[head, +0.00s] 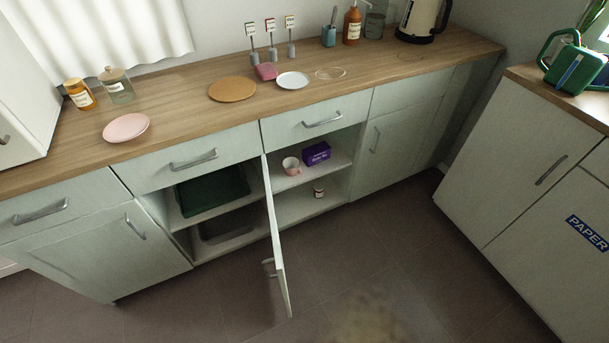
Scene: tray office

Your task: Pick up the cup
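A small pinkish-white cup (291,166) stands on the upper shelf (308,178) inside an open lower cabinet. It is just left of a purple box (316,153). The cabinet door (274,240) is swung open and sticks out into the room, left of the cup. Neither of my grippers shows in the head view.
A green tray (212,190) sits in the open compartment left of the door. The wooden counter (180,88) above holds plates, jars and a kettle (422,20). The floor (390,235) in front is clear.

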